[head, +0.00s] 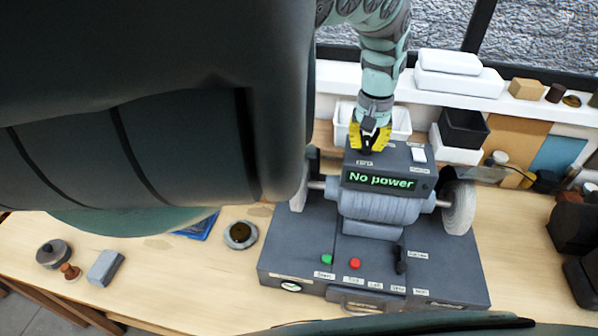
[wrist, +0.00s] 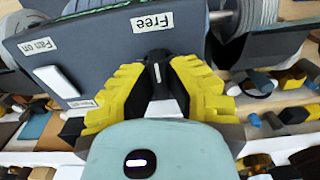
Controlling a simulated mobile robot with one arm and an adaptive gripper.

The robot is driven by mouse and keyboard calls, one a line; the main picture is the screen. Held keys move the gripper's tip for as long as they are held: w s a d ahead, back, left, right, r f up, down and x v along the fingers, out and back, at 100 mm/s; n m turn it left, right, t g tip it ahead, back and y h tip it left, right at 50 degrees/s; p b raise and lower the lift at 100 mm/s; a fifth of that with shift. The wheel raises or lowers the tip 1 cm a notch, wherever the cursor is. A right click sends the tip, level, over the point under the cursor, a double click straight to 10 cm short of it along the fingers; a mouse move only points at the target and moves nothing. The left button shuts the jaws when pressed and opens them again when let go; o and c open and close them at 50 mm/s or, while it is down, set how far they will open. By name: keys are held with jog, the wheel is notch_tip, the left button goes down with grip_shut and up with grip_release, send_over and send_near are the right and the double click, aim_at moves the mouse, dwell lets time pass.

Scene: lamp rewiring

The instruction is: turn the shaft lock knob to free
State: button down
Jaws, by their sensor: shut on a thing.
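The grinder-like machine (head: 380,205) stands on the bench with a lit display reading "No power". My gripper (head: 369,137) reaches down from above at the rear of its upper housing. In the wrist view my gripper's yellow fingers (wrist: 156,85) are shut on the black shaft lock knob (wrist: 155,68), one on each side. The knob has a small white mark, and its long body runs roughly toward the "Free" label (wrist: 152,22). Any other label of the knob is hidden from the wrist view. In the head view my gripper mostly covers the knob.
A white switch (wrist: 57,82) with fan labels sits beside the knob on the same housing. Grey wheels (head: 460,207) flank the machine. White bins (head: 400,122) and a black bin (head: 463,127) stand behind it. A dark part of my body blocks the head view's left.

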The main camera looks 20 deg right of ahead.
aim_at(367, 140)
dwell(0.4)
jog(key=c, duration=1)
grip_release()
jog(key=shift+o, duration=0.2)
jog(key=shift+w+r, duration=0.25)
jog(key=shift+r, duration=0.2)
notch_tip(367, 140, up, 11)
jog(key=shift+s, duration=0.15)
jog(key=shift+a, duration=0.1)
